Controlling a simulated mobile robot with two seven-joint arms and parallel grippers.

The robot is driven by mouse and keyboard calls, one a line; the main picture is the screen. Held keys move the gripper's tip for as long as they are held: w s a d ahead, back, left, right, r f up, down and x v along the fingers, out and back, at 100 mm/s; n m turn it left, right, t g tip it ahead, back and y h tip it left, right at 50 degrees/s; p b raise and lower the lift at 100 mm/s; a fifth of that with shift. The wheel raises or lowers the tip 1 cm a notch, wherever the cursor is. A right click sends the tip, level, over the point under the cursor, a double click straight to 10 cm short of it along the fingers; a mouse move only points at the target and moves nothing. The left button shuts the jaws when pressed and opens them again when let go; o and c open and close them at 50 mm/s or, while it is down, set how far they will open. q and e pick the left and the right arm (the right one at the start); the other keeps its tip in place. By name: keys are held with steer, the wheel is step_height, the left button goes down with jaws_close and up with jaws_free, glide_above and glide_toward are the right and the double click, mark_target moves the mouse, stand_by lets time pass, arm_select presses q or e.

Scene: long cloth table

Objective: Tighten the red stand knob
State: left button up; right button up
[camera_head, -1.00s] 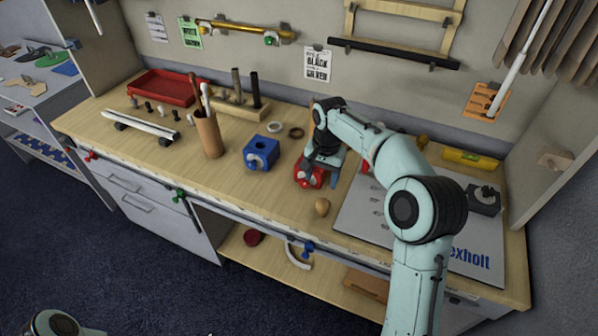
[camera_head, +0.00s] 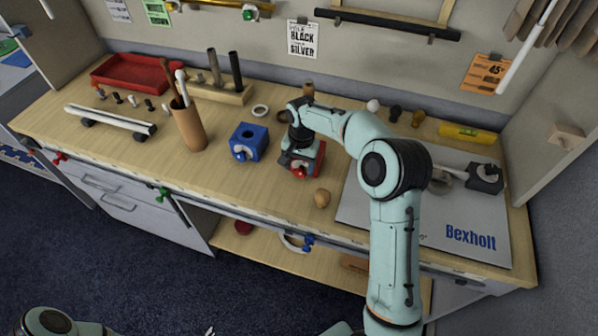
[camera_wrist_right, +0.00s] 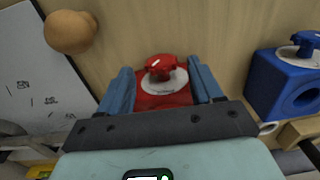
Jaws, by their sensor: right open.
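The red stand (camera_head: 311,158) is a red block on the wooden bench, partly covered by my right gripper in the head view. Its red knob (camera_wrist_right: 160,67) sits on a white disc in the right wrist view, and it also shows on the block's front in the head view (camera_head: 299,169). My right gripper (camera_wrist_right: 161,88) is open, with one blue finger on each side of the red stand (camera_wrist_right: 163,101). The knob lies between and just beyond the fingertips. I cannot tell whether the fingers touch the block.
A blue stand (camera_head: 249,142) with its own knob stands left of the red one. A wooden egg-shaped piece (camera_head: 322,198) lies in front, near the bench edge. A grey Bexholt mat (camera_head: 430,225) is to the right. A brown cup with tools (camera_head: 189,130) stands farther left.

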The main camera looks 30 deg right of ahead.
mark_target(299, 171)
steer(key=shift+f, duration=1.65)
